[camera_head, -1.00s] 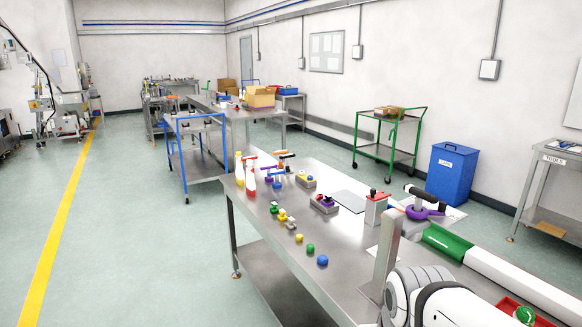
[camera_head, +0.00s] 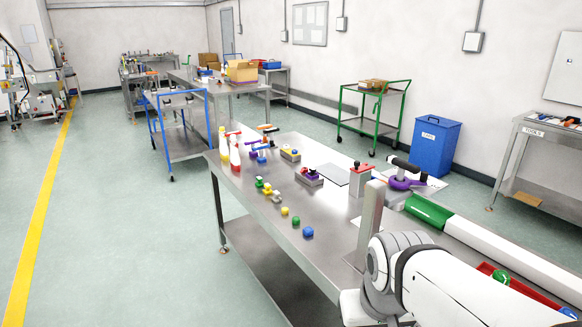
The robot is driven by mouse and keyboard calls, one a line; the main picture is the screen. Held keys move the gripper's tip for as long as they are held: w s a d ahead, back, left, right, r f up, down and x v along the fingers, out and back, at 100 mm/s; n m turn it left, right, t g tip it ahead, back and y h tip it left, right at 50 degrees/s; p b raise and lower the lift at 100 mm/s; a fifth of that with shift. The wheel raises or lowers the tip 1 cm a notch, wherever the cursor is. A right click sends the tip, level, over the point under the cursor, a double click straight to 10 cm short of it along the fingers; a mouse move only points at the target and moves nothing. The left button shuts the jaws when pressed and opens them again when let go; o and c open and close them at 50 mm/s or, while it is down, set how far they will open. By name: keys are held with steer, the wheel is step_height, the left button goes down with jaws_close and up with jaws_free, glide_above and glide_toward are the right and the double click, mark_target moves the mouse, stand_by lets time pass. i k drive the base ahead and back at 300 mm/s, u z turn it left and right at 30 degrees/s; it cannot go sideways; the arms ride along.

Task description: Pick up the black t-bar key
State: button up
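My arm, white with a dark grey joint, fills the lower right in front of the bench.
A red tray (camera_head: 497,269) is near my arm. Several small coloured parts and spray bottles (camera_head: 234,151) stand further left. Open floor lies left of the bench.

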mark_target(270, 131)
steer(key=u, duration=1.2)
steer(key=i, duration=6.55)
steer(key=z, duration=0.05)
